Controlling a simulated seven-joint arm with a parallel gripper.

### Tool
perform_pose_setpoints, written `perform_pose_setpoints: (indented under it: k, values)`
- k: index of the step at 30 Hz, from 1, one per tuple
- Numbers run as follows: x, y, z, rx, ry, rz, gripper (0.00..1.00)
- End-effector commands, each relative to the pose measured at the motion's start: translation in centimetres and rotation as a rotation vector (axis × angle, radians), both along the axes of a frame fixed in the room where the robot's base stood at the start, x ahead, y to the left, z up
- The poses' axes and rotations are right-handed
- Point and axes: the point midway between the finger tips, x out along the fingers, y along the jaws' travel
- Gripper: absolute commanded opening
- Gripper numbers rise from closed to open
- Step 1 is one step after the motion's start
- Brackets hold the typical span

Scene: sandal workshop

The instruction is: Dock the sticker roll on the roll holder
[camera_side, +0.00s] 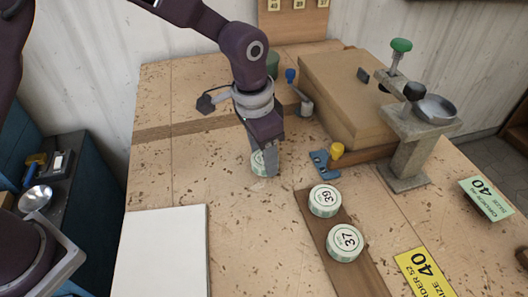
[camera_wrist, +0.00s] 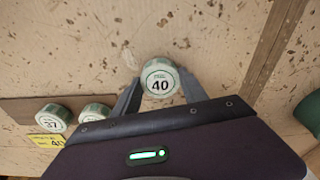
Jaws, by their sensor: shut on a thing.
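A pale green and white sticker roll marked 40 (camera_wrist: 160,80) sits between the two fingers of my gripper (camera_wrist: 160,92), label toward the wrist camera. In the side view, my gripper (camera_side: 265,168) points down at the bench and partly hides that roll (camera_side: 257,163). The roll is at or close to the bench top; I cannot tell whether it touches. The brown wooden strip, apparently the roll holder (camera_side: 314,223), lies to the right and nearer the side camera. It carries a roll marked 39 (camera_side: 325,200) and a roll marked 37 (camera_side: 345,242).
A blue bracket with a yellow knob (camera_side: 325,162) stands right of my gripper. Behind it are a large brown box (camera_side: 350,90) and a press with a green knob (camera_side: 412,140). A yellow size 40 card (camera_side: 425,275) and a white board (camera_side: 160,255) lie in front.

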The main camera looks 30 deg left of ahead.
Motion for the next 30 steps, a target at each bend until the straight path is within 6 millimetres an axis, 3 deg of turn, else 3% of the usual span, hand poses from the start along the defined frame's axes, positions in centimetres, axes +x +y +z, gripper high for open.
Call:
perform_pose_setpoints:
  k: [5, 6, 8, 19, 30]
  values:
    - [0.0, 0.0, -0.3, 0.001, 0.001, 0.0, 0.04]
    - [0.0, 0.0, -0.3, 0.0, 0.0, 0.0, 0.58]
    - [0.0, 0.0, -0.2, 0.0, 0.0, 0.0, 0.7]
    - [0.0, 0.0, 0.4, -0.001, -0.002, 0.0, 0.72]
    - [-0.9, 0.6, 9.5, -0.002, -0.005, 0.001, 0.72]
